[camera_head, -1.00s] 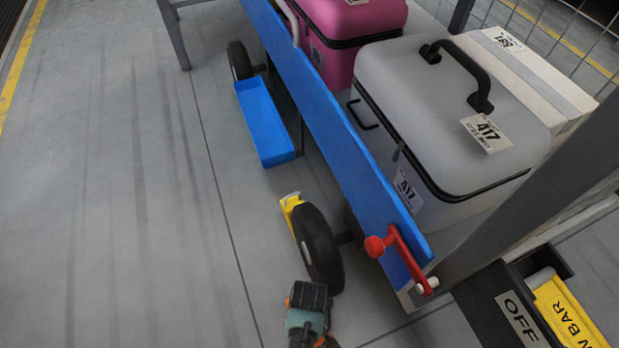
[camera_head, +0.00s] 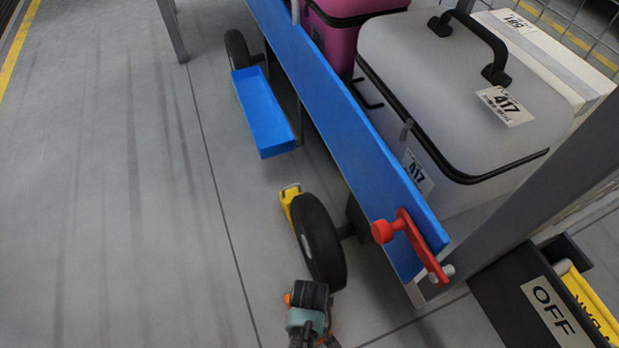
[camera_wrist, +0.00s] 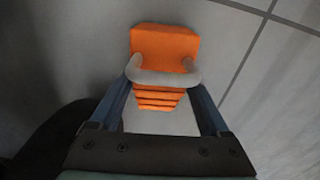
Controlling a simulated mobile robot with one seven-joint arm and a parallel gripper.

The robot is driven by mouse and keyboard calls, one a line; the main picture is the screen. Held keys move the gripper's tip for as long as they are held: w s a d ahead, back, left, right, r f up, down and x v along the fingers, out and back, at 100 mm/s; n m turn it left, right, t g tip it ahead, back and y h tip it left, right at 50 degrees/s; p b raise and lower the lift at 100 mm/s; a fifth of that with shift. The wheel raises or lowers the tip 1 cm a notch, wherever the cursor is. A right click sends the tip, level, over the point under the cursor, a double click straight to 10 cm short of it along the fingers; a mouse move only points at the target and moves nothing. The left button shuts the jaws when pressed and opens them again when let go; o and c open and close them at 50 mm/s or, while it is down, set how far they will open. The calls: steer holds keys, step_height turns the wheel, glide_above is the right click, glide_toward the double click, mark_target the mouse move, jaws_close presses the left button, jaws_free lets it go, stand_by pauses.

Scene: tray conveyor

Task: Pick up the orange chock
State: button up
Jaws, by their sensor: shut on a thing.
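The orange chock (camera_wrist: 163,45) lies between the fingers of my gripper (camera_wrist: 163,78) in the wrist view. It has a stepped orange body and a pale grey loop handle (camera_wrist: 163,78) across it. My gripper is shut on the chock, with a finger at each side of the handle. In the head view my gripper (camera_head: 309,300) is low at the bottom middle, close to the near black wheel (camera_head: 318,240). There only a small orange bit of the chock (camera_head: 287,298) shows at its left; the rest is hidden.
A yellow chock (camera_head: 289,203) sits at the wheel's far side. A blue tray (camera_head: 263,112) is beside the cart. The cart's blue side rail (camera_head: 335,115) has a red crank (camera_head: 412,243). Cases stand on the cart. Floor to the left is clear.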

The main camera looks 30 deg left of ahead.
jaws_close()
steer(key=shift+r, duration=0.2)
